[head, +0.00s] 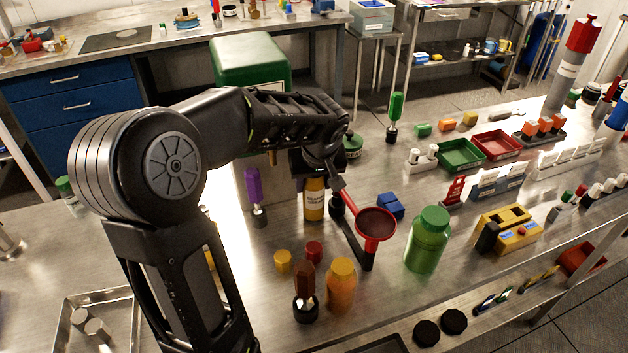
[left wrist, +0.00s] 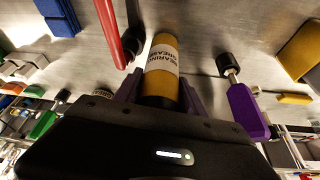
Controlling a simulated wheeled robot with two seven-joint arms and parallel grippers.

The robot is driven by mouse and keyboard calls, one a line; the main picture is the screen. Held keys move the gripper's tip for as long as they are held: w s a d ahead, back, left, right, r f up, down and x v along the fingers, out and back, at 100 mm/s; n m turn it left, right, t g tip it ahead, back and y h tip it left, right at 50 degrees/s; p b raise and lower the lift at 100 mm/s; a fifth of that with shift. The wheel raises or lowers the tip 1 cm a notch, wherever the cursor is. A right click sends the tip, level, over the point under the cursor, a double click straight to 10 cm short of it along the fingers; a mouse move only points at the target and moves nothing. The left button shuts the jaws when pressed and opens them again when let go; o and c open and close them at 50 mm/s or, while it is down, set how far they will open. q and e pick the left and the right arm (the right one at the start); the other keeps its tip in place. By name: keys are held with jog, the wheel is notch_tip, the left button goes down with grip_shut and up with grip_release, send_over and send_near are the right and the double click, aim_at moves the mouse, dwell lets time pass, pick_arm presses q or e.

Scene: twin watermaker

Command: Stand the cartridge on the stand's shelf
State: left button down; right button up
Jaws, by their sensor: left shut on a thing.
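The cartridge (head: 314,200) is a yellow cylinder with a white bearing grease label. It hangs upright below my left gripper (head: 318,172) in the head view. In the left wrist view the cartridge (left wrist: 161,72) lies between the two purple fingers of my left gripper (left wrist: 162,92), which is shut on it. I cannot tell whether its lower end touches the bench. I cannot make out for sure which thing is the stand, nor its shelf. My right gripper is not in view.
A red funnel (head: 376,222) on a dark arm is close right of the cartridge. A purple-handled tool (head: 254,186) stands to its left. A green jar (head: 427,240), an orange bottle (head: 341,285) and blue blocks (head: 391,206) stand nearby. A green-topped machine (head: 248,62) is behind.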

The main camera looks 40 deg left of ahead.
pick_arm(q)
jog(key=shift+s+d+f, duration=0.1)
jog(key=shift+f, duration=0.25)
jog(key=shift+f, duration=0.15)
jog(key=c, duration=0.9)
grip_release()
jog(key=shift+c, duration=0.2)
jog(key=b+v, duration=0.1)
jog(key=v, duration=1.1)
jog(key=shift+b, duration=0.35)
